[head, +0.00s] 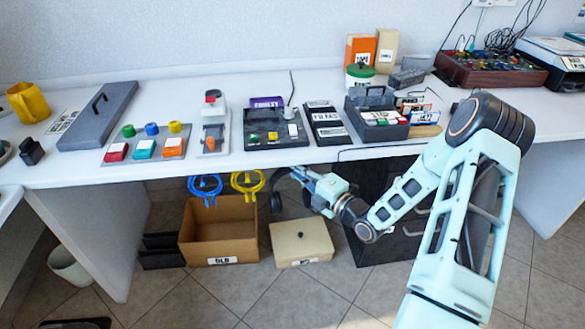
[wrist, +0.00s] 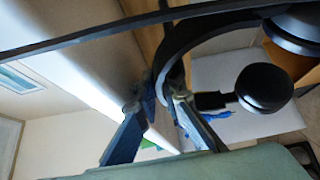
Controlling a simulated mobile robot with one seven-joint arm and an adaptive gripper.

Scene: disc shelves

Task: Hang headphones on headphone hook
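The black headphones (head: 277,188) are under the front edge of the white table in the head view, partly hidden by my gripper (head: 303,180). In the wrist view, the headphones' curved band (wrist: 167,62) runs between the fingertips of my gripper (wrist: 158,100), which is shut on it. One round ear cup (wrist: 265,88) shows at the right, and part of the other at the upper right corner. The headphones are held in the air, above the floor boxes. I cannot make out the headphone hook in either view.
Blue (head: 205,186) and yellow (head: 247,183) cable coils hang under the table edge. An open cardboard box (head: 200,250) and a closed beige box (head: 301,243) stand on the floor below. A dark drawer unit (head: 378,240) is right of them. The tabletop (head: 330,80) carries several devices.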

